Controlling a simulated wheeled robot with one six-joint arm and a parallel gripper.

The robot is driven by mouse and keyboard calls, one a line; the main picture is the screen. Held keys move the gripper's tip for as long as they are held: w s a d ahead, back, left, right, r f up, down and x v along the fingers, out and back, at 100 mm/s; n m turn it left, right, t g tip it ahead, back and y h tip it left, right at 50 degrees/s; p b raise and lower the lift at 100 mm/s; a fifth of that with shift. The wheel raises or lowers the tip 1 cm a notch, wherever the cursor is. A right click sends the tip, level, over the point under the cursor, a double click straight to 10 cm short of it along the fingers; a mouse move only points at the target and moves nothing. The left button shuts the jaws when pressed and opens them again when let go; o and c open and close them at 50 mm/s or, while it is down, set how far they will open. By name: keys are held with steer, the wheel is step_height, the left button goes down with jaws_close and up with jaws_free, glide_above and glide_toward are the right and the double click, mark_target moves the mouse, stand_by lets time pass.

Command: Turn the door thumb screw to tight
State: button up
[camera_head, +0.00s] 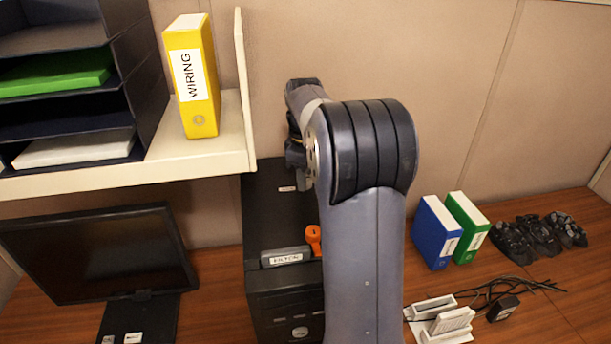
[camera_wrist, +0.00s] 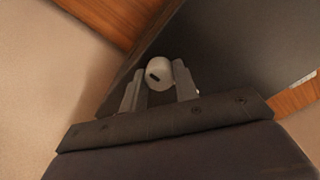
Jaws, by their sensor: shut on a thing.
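The thumb screw (camera_wrist: 160,70) is a pale round knob with a short dark mark on its face, seen in the wrist view against a dark panel. My gripper (camera_wrist: 157,78) is shut on it, with one grey finger on each side. The mark is slanted in this view. In the head view the dark computer case (camera_head: 268,215) stands on the desk under the shelf. My arm hides part of the case and the screw there.
An orange-handled thing (camera_head: 313,240) and a labelled grey bar (camera_head: 286,257) are on the case. A shelf (camera_head: 200,160) with a yellow binder (camera_head: 193,80) is at upper left, above a monitor (camera_head: 95,255). Blue (camera_head: 436,234) and green (camera_head: 468,228) binders stand right of my arm.

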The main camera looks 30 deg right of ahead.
steer(key=shift+m, duration=0.3)
steer(key=m, duration=0.3)
steer(key=shift+m, duration=0.4)
steer(key=m, duration=0.4)
steer(key=shift+m, duration=0.3)
steer(key=m, duration=0.8)
steer(key=shift+m, duration=0.3)
steer(key=shift+m+g, duration=0.3)
steer(key=o, duration=1)
steer(key=shift+c, duration=0.2)
steer(key=shift+r, duration=0.1)
